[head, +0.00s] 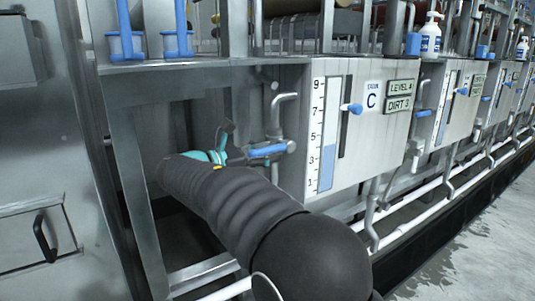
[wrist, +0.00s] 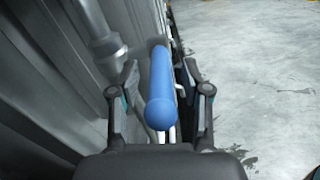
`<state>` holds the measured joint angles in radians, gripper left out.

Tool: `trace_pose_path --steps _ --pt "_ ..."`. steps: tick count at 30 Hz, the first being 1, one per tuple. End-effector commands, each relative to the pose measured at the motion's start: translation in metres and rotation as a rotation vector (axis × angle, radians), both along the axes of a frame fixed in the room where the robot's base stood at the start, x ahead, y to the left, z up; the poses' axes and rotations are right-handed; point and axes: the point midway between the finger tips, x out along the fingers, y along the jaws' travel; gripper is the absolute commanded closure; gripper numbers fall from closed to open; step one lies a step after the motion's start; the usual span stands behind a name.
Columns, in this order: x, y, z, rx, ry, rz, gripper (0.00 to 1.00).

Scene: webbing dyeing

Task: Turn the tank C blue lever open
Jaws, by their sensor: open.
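Tank C (head: 372,137) is a pale metal box with a "C" label, a level gauge and a "LEVEL 4 / DIRT 3" sign in the head view. Its blue lever (head: 267,150) sits on a pipe valve at the tank's left side and lies roughly level. My gripper (head: 234,146) is just left of the lever's free end. In the wrist view the blue lever (wrist: 160,92) points toward the camera, between the two spread fingers of my gripper (wrist: 160,68). Gaps show on both sides, so the fingers look clear of it. My arm hides part of the area below.
A grey metal frame post (head: 135,190) stands left of my arm. A vertical pipe (head: 275,120) rises by the valve. A blue knob (head: 354,108) juts from the tank front. More tanks run off to the right, with open wet floor (head: 480,240) before them.

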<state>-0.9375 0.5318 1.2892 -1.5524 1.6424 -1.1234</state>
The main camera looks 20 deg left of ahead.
Motion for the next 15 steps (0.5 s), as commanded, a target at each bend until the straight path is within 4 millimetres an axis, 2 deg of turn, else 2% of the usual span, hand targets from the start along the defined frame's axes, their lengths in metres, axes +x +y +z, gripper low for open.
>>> trace_pose_path --steps 11,15 --pt "0.0041 -0.0035 0.0002 0.000 0.000 0.001 0.53" --pt "0.0040 -0.0035 0.0002 0.000 0.000 0.001 0.88"
